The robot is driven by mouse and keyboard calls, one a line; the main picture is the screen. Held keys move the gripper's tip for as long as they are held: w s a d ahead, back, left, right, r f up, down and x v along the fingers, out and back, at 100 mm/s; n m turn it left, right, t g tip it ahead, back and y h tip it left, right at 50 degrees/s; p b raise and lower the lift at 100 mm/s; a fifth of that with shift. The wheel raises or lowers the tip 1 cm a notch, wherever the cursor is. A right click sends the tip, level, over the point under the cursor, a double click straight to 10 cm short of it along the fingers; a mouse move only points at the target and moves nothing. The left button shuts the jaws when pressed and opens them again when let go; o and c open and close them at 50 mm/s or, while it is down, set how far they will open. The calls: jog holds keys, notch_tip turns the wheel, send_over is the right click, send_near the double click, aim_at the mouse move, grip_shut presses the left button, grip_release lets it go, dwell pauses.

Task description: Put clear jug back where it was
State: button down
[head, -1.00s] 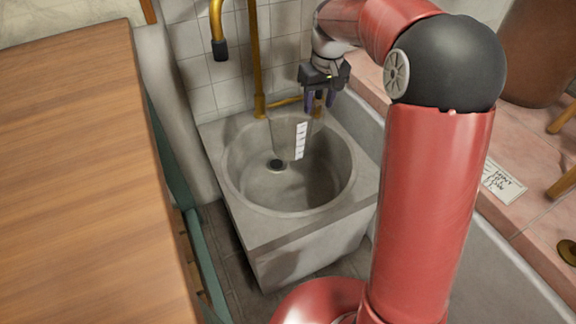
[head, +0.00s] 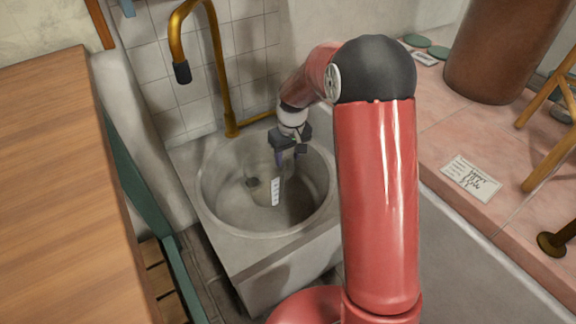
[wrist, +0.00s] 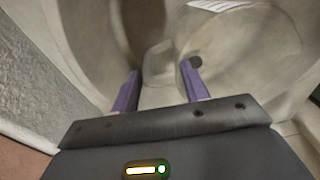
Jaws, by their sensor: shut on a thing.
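The clear jug (head: 275,187) has a white measuring strip and is inside the round stone sink basin (head: 214,212), upright or nearly so. My gripper (head: 286,159) is above it, with its purple fingers shut on the jug's upper part. In the wrist view the jug (wrist: 158,66) shows faintly between and beyond the two fingers (wrist: 158,84). Its clear walls are hard to tell from the basin. I cannot tell whether its bottom touches the basin floor.
A brass tap (head: 181,40) and pipe stand behind the sink at the left. A wooden counter (head: 60,190) is on the left. A pink tiled ledge (head: 440,135) on the right carries a written card (head: 470,178) and a brown vessel (head: 505,50).

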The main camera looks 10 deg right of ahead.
send_over(287, 176)
jog(key=shift+s+d+f, duration=0.1)
jog(key=shift+f, duration=1)
jog(key=shift+s+d+f, duration=0.1)
jog(key=shift+f, duration=0.95)
jog(key=c, duration=0.7)
grip_release()
jog(key=shift+f, duration=0.1)
notch_tip(287, 176, up, 12)
jog(key=s, duration=0.1)
jog(key=s+d+r+m+t, duration=0.2)
jog(key=s+d+r, duration=0.1)
jog(key=s+r, duration=1)
jog(key=s+t, duration=0.1)
jog(key=s, duration=0.4)
jog(key=s+m+t, duration=0.1)
jog(key=s, duration=0.4)
jog(key=s+d+m, duration=0.1)
jog(key=s, duration=0.4)
jog(key=shift+s+f+t+h, duration=0.15)
jog(key=shift+s+t+h, duration=0.15)
jog(key=shift+s+t, duration=0.1)
